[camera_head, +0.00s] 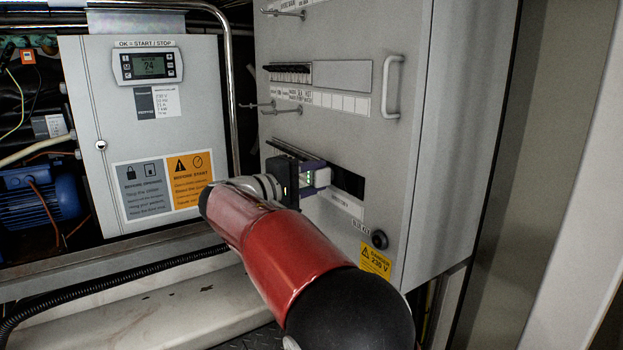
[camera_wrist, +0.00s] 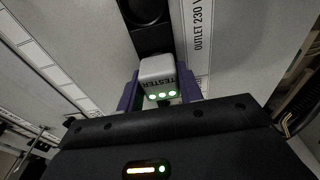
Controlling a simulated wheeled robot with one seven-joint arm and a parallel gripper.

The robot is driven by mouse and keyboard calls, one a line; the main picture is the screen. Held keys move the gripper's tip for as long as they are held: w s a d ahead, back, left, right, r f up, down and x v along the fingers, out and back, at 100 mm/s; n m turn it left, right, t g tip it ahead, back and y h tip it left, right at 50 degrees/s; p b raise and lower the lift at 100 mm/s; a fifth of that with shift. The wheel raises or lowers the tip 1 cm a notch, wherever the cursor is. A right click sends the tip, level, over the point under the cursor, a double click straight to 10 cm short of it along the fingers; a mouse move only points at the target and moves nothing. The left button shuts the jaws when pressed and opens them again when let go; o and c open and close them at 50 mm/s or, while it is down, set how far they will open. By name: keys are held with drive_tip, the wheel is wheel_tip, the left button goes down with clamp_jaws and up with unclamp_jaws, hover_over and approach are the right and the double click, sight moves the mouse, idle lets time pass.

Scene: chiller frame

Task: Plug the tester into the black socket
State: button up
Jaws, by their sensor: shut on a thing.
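My gripper (camera_head: 313,178) is shut on the white tester (camera_head: 322,178), close to the front of the grey cabinet. In the wrist view, the purple fingers of my gripper (camera_wrist: 158,80) clasp the tester (camera_wrist: 157,70), which has three lit green lights and its name upside down. A black strip (camera_head: 349,183) runs across the cabinet to the right of the tester. In the wrist view, a round black socket (camera_wrist: 146,10) in that strip lies beyond the tester, apart from it. The tester's front end is hidden, so I cannot tell whether it touches the strip or is plugged in.
A label (camera_wrist: 198,35) reading OUTLET 230 V runs beside the strip. The grey cabinet (camera_head: 422,150) has a handle (camera_head: 391,87), a round black fitting (camera_head: 379,239) and a yellow warning label (camera_head: 376,261). A controller box (camera_head: 150,66) and blue motor (camera_head: 38,200) stand left.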

drive_tip(key=o, duration=1)
drive_tip(key=v, duration=0.7)
drive_tip(key=shift+s+a, duration=0.25)
